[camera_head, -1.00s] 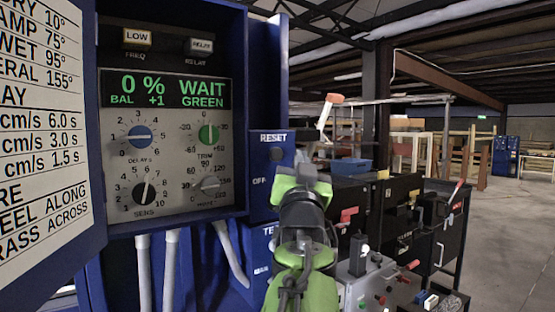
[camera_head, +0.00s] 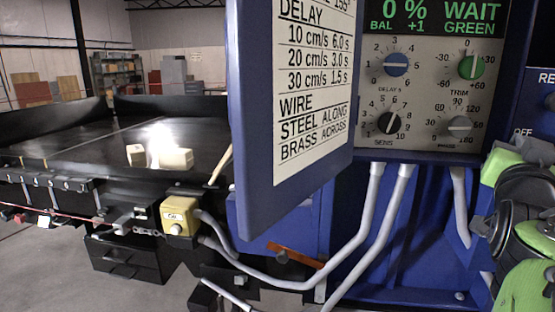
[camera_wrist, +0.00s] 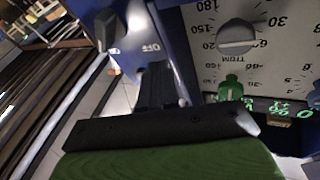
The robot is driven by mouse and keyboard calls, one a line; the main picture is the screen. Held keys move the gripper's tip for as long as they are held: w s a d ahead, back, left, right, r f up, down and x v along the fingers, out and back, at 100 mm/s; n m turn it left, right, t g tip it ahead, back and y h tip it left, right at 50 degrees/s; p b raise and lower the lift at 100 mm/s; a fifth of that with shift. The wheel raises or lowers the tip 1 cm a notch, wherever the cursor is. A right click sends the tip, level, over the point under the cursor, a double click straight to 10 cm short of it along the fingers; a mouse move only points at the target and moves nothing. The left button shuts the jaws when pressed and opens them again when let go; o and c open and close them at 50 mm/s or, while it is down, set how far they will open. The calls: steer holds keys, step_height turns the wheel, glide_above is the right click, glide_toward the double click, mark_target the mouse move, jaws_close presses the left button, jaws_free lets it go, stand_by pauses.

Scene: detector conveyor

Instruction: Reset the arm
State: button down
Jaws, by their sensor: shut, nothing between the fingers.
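My green and black arm (camera_head: 525,215) is folded at the right edge of the head view, in front of the blue control cabinet (camera_head: 350,215). My gripper (camera_wrist: 165,85) shows in the wrist view as dark fingers, closed together with nothing between them. The fingers point past the edge of the dial panel (camera_wrist: 225,75), which appears upside down there. I cannot tell whether they touch the cabinet. The panel (camera_head: 440,85) reads WAIT GREEN in the head view.
An open blue door (camera_head: 250,150) with a printed chart stands left of the panel. A black conveyor (camera_head: 80,150) carries pale blocks (camera_head: 172,158). A yellow button box (camera_head: 180,216) and grey conduits (camera_head: 370,225) sit below. Floor at lower left is clear.

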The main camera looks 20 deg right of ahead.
steer(key=w+a+f+n+y, duration=0.3)
steer(key=a+f+y, duration=0.2)
steer(key=a+f, duration=0.3)
steer(key=w+a+f+n+y, duration=0.2)
steer(key=a+f+n+y, duration=0.15)
steer(key=a+f, duration=0.5)
steer(key=s+a+f+n+g+y, duration=0.6)
steer(key=s+a+f+y, duration=0.1)
steer(key=s+a+f, duration=0.6)
steer(key=a+f, duration=0.2)
steer(key=a, duration=0.2)
steer(key=shift+s+a+g+y, duration=0.2)
steer(key=shift+a+g+y, duration=0.1)
steer(key=shift+a+y, duration=0.05)
